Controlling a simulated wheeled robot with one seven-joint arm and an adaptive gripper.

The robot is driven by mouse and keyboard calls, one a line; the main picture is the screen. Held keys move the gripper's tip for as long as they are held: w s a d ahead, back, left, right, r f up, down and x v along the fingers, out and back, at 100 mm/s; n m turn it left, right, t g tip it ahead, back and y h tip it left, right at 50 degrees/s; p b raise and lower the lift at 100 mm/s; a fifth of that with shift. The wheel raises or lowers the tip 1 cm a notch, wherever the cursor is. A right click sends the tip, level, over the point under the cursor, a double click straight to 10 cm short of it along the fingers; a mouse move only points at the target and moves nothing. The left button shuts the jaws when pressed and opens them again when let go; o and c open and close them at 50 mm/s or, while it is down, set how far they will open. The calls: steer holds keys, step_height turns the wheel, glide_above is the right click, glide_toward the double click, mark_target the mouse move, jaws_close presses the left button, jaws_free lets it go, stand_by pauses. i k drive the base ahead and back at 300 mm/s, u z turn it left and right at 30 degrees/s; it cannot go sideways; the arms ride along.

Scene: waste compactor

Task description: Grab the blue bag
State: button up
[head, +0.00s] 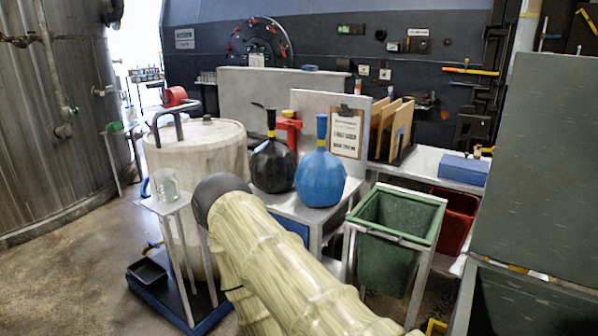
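The blue bag (320,179) stands upright on a grey metal table (312,216) in the middle of the head view. It is round and faceted, with a narrow blue neck and a yellow band around the neck. A black bag (272,167) of like shape, also with a yellow band, stands just left of it. My cream-coloured arm crosses the lower middle of the view, in front of the table. My gripper is not in view, and nothing is seen holding the blue bag.
A green bin (388,268) in a metal frame stands right of the table, with a red bin (455,222) behind it. A large pale drum (196,150) and a small stand with a glass beaker (163,184) are at left. A clipboard panel (347,131) rises behind the blue bag.

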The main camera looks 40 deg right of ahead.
mark_target(320, 177)
steer(key=i, duration=1.5)
steer(key=z, duration=2.3)
steer(key=i, duration=0.15)
steer(key=z, duration=0.05)
